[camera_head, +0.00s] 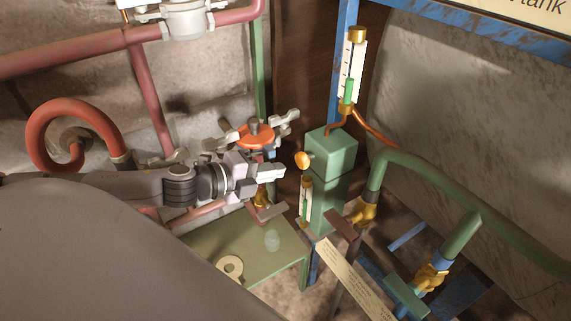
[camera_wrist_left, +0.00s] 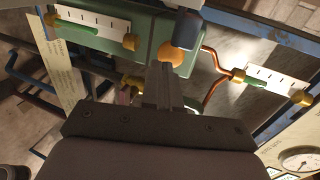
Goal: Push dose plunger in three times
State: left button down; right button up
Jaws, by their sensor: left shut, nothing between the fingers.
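The dose plunger appears to be the orange round knob (camera_head: 302,160) on the left side of the green box (camera_head: 331,148). The knob also shows in the left wrist view (camera_wrist_left: 172,53), just beyond my fingertips. My left gripper (camera_head: 283,172) is shut and empty. In the head view its fingertips are a little left of and below the knob. In the left wrist view the shut fingers (camera_wrist_left: 160,72) point at the knob, with their tips close to it; I cannot tell whether they touch. My right gripper is not in view.
A sight gauge with green fill (camera_head: 348,88) stands above the box; a smaller gauge (camera_head: 306,200) is on its front. An orange valve (camera_head: 257,133) is behind my gripper. A green pipe (camera_head: 430,187) runs right.

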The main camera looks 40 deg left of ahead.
aim_at(299, 163)
pick_arm(q)
jog(key=shift+w+d+p, duration=0.3)
jog(key=shift+w+d, duration=0.05)
jog(key=shift+w, duration=0.45)
jog(key=shift+w+d+p, duration=0.25)
jog(key=shift+w+d, duration=0.05)
jog(key=shift+w, duration=0.45)
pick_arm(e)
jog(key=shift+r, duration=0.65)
